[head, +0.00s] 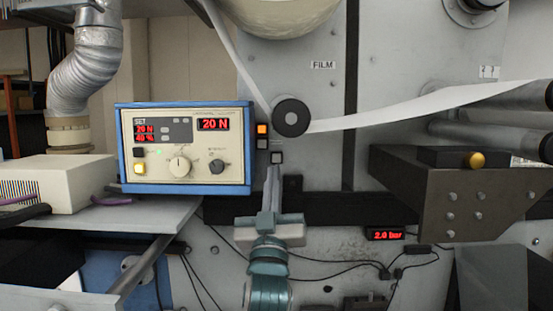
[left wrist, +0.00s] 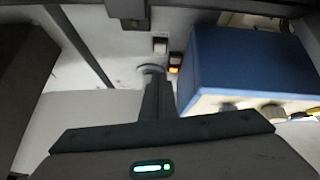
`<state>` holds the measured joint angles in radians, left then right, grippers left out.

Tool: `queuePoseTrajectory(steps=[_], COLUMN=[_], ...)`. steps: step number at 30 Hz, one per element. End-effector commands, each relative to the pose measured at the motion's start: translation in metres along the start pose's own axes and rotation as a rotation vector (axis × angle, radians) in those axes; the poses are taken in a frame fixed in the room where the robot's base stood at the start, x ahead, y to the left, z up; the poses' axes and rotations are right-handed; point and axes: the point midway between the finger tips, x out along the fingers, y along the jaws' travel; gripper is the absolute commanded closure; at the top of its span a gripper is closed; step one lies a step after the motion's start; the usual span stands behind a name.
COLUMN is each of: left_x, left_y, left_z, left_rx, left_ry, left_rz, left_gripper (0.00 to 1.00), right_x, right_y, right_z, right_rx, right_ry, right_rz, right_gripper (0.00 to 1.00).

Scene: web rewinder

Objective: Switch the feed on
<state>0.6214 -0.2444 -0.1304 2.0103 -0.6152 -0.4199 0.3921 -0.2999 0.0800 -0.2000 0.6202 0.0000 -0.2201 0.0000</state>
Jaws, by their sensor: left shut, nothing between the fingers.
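A short group of square buttons sits right of the blue-framed control box (head: 186,190). In the left wrist view the closed fingers (left wrist: 156,88) show near the orange button (left wrist: 174,70) and the pale button (left wrist: 160,45). No label naming the feed is readable. My right gripper is not in view.
The control box carries red displays, a lit yellow button (head: 140,168) and knobs (head: 180,167). A roller (head: 291,117) with white film (head: 420,106) is above the gripper. A dark metal block (head: 450,190) juts out at right; cables hang below.

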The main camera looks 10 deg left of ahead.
Motion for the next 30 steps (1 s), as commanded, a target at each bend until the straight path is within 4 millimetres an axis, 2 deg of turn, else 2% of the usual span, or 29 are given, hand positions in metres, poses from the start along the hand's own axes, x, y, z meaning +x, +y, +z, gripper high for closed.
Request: queuePoseTrajectory(steps=[9,15,21,30], left_x=[-0.013,-0.020,-0.022,-0.022], left_y=[0.008,0.013,0.014,0.014], left_z=[-0.021,-0.031,-0.035,-0.035], left_rx=[0.583,0.823,0.912,0.915], left_ry=[0.063,0.088,0.096,0.097], left_rz=[-0.078,-0.117,-0.133,-0.134], left_gripper=[1.00,1.00,1.00,1.00], right_x=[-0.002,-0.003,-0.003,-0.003], right_y=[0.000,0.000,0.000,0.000], right_z=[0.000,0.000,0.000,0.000], right_rx=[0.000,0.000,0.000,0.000], right_ry=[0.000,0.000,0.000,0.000], right_rz=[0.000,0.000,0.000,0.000], right_gripper=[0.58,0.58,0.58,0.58])
